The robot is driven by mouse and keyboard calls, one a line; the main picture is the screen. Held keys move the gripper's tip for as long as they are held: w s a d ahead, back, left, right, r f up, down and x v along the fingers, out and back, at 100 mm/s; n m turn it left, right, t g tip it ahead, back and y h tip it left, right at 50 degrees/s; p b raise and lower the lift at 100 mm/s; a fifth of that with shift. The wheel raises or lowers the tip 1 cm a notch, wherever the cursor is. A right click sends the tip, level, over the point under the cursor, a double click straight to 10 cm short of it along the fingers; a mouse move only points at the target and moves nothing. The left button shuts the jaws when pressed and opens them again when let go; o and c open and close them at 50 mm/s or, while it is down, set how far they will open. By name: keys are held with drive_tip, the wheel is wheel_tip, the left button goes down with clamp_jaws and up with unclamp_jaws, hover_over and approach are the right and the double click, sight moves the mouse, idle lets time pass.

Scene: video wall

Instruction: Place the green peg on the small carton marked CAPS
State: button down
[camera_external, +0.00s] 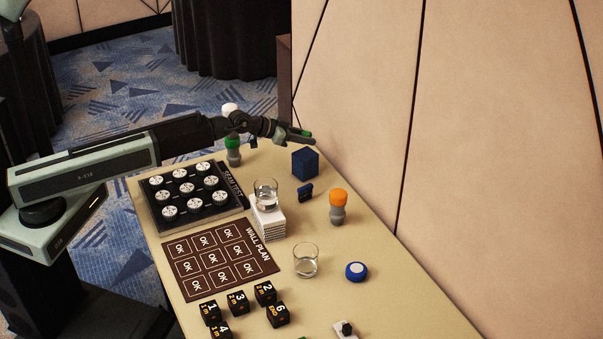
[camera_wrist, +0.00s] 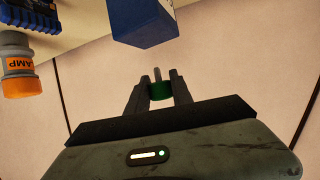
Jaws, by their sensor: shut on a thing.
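My gripper (camera_external: 306,138) is shut on the green peg, in the air near the far end of the table. In the wrist view the green peg (camera_wrist: 161,91) sits between the two fingertips (camera_wrist: 158,88), with a thin grey tip showing beyond it. A dark blue box (camera_external: 305,162) stands on the table just below my gripper in the outside view. The same blue box (camera_wrist: 144,20) shows at the top of the wrist view, apart from the fingers. I can read no CAPS marking on it or on any other thing, so I cannot tell which is the carton.
A glass (camera_external: 265,194) stands on a white stack (camera_external: 268,223). A panelled wall (camera_external: 470,150) borders the table.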

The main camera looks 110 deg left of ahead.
sight(305, 153)
wheel_tip(305, 153, down, 4)
drive_tip(key=b, duration=0.4)
drive_tip(key=shift+f, duration=0.1)
drive_tip(key=shift+r, duration=0.25)
drive_tip(key=shift+f, duration=0.15)
drive_tip(key=c, duration=1.1)
unclamp_jaws()
drive_tip(key=shift+r+p, duration=0.3)
drive_tip(key=shift+p+v, duration=2.45)
drive_tip(key=shift+v, duration=3.5)
